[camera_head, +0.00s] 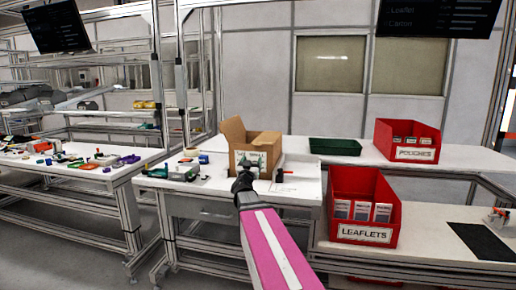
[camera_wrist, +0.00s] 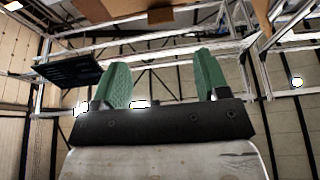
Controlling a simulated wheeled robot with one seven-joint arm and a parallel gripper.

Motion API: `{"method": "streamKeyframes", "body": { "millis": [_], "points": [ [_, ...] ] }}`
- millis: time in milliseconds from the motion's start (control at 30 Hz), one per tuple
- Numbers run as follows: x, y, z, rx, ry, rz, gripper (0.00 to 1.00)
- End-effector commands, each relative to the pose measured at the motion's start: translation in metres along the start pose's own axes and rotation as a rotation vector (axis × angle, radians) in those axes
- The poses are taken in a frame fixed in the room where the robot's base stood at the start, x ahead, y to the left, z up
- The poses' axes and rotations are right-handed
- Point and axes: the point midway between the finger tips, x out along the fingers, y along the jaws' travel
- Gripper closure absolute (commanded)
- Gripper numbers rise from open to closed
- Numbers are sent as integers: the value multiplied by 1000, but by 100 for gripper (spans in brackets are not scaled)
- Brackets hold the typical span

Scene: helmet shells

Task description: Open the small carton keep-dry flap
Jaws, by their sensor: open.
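The small carton (camera_head: 267,142) is a brown cardboard box on the white workbench, in the middle of the head view. One flap (camera_head: 233,130) stands up on its left side. A pale label shows on its front, partly covered by my gripper (camera_head: 244,168), which is in front of the carton. In the wrist view my gripper (camera_wrist: 163,75) has two green fingers spread apart with nothing between them. Brown cardboard-coloured pieces (camera_wrist: 262,9) show at the top edge of that view. I cannot tell whether a finger touches the carton.
A red LEAFLETS bin (camera_head: 364,235) stands at the front right, a red POUCHES bin (camera_head: 416,155) behind it. A green tray (camera_head: 335,146) lies right of the carton. Small tools and parts (camera_head: 184,171) lie left of it. A dark mat (camera_head: 482,241) is at far right.

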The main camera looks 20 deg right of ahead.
Motion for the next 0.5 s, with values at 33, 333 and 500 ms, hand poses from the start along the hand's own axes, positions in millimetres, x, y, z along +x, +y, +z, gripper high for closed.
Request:
{"method": "streamKeyframes", "body": {
  "millis": [33, 333, 500],
  "points": [
    [3, 0, 0, 0, 0, 0, 32],
    [39, -1, 2, 0, 0, 0, 32],
    [71, -2, 2, 0, -1, -1, 32]
  ]
}}
